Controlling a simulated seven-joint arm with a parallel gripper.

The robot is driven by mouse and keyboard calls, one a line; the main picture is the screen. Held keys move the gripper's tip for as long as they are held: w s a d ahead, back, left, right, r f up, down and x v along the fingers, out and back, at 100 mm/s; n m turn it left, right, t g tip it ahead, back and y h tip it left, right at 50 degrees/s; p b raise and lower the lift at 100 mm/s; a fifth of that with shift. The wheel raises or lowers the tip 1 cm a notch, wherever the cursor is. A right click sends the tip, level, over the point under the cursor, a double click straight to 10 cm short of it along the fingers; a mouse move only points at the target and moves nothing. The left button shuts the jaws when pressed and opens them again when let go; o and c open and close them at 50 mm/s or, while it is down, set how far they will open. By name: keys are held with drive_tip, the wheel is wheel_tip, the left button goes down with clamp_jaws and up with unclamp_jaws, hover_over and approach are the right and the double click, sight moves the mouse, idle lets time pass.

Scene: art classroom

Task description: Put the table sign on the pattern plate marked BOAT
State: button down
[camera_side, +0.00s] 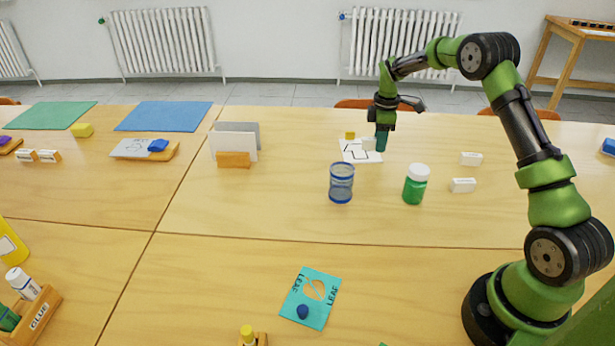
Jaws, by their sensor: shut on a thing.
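My gripper (380,143) is low over the far middle of the table, pointing down. It is shut on a small whitish piece (368,144), which I take for the table sign; its face is too small to read and the fingers partly hide it. A white pattern plate (351,155) with black lines lies flat under and left of the gripper. I cannot read its marking, and I cannot tell whether the held piece touches it. A small yellow block (350,135) is at the plate's far edge.
A blue-rimmed clear cup (341,184) and a green jar with a white lid (416,184) stand in front of the plate. Two white blocks (471,158) (463,185) lie to the right. A teal LEAF plate (325,312) lies nearer.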

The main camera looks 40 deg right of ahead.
drive_tip(key=shift+f, duration=1.2)
drive_tip(key=shift+f, duration=0.15)
drive_tip(key=c, duration=0.9)
unclamp_jaws()
